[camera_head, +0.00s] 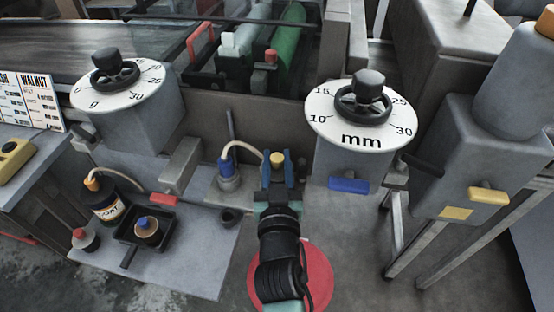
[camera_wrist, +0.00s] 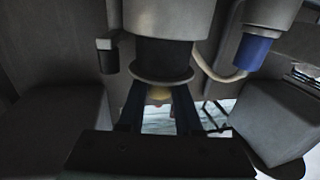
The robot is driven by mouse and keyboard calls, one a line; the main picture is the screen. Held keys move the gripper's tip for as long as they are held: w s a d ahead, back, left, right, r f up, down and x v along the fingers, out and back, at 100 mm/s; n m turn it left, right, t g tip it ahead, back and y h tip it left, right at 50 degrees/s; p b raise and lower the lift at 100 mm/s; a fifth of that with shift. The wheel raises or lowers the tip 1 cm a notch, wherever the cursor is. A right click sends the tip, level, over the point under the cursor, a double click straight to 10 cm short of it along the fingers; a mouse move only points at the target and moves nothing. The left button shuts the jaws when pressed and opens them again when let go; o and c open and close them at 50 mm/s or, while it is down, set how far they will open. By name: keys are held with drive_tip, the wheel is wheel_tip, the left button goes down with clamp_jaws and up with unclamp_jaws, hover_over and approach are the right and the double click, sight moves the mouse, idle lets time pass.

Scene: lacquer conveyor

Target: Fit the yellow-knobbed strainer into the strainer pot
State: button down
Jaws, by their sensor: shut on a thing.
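My gripper (camera_head: 277,166) is shut on the yellow knob of the strainer (camera_head: 277,158), above the floor right of the blue-capped fitting. In the wrist view the yellow knob (camera_wrist: 159,93) shows between my two dark fingers, under a thin round flange. A dark cylinder rises from the flange towards a wider grey cylinder (camera_wrist: 165,18), which may be the strainer pot. I cannot tell whether the dark part is inside it or in front of it. In the head view my gripper hides this area.
The blue-capped fitting (camera_head: 227,165) with a pale hose stands close on the left. Two large dials (camera_head: 118,85) (camera_head: 361,115) flank the arm. A tray (camera_head: 130,240) holding a small pot, a walnut-type bottle (camera_head: 103,205) and a small dark cup (camera_head: 231,217) are on the left.

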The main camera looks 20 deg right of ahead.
sight(277, 173)
drive_tip(key=shift+f+b, duration=1.55)
drive_tip(key=shift+f, duration=0.05)
drive_tip(key=c, duration=0.5)
unclamp_jaws()
drive_tip(key=shift+b+v, duration=1.15)
drive_tip(key=shift+v, duration=5.35)
